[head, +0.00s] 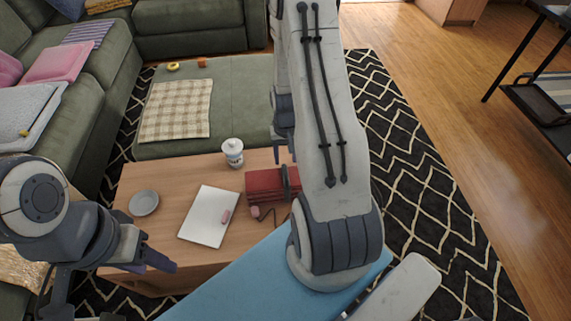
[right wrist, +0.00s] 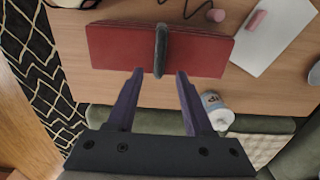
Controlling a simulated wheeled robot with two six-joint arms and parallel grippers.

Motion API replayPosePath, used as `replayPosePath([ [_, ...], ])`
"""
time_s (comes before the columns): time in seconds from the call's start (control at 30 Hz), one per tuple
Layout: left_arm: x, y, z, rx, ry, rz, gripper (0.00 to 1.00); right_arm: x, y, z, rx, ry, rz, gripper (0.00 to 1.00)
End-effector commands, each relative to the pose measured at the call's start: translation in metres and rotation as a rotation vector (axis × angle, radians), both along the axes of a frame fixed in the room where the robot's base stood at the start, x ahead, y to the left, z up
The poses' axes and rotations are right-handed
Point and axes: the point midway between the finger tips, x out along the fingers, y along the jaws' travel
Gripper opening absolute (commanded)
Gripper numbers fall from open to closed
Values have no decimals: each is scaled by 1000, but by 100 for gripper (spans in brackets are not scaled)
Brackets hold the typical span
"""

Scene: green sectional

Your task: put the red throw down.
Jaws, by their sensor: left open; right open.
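The red throw (head: 266,186) looks like a flat, layered red block with a dark band (right wrist: 161,50) around its middle. It rests on the wooden coffee table (head: 165,180), and it also shows in the right wrist view (right wrist: 205,54). My right gripper (right wrist: 160,72) is open and empty. In the right wrist view its two fingertips point at the throw's near edge, one on each side of the band. In the head view my right arm hides most of that gripper. My left gripper (head: 160,262) is open and empty at the table's front left edge.
A white lidded cup (head: 232,152) stands behind the throw, near my right gripper. A white notebook (head: 207,215) with a pink item, a grey dish (head: 144,203) and dark glasses or cord (head: 266,213) lie on the table. A green ottoman (head: 235,105) adjoins the table's far side.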

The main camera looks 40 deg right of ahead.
Motion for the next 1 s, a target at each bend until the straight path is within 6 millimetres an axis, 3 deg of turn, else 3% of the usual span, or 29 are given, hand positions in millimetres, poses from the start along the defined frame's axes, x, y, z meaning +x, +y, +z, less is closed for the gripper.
replayPosePath([
  [0.03, 0, 0, 4, 0, 0, 0, 50, 1, 0, 14, -2, -3, 0, 52],
  [0.2, 0, 0, 8, 0, 0, 0, 50, 1, 0, 40, -2, -3, 0, 52],
  [0.53, 0, 0, 9, 0, 0, 0, 50, 0, 1, 53, 1, 1, 3, 52],
  [0.63, 0, 0, 9, 0, 0, 0, 50, 6, 15, 63, -2, -5, 44, 52],
  [0.73, 0, 0, 9, 0, 0, 0, 50, 14, 53, 88, -2, -15, 150, 52],
  [0.83, 0, 0, 9, 0, 0, 0, 50, 15, 113, 124, 1, -29, 315, 52],
  [1.0, 0, 0, 9, 0, 0, 0, 50, -25, 214, 181, 21, -43, 627, 52],
])
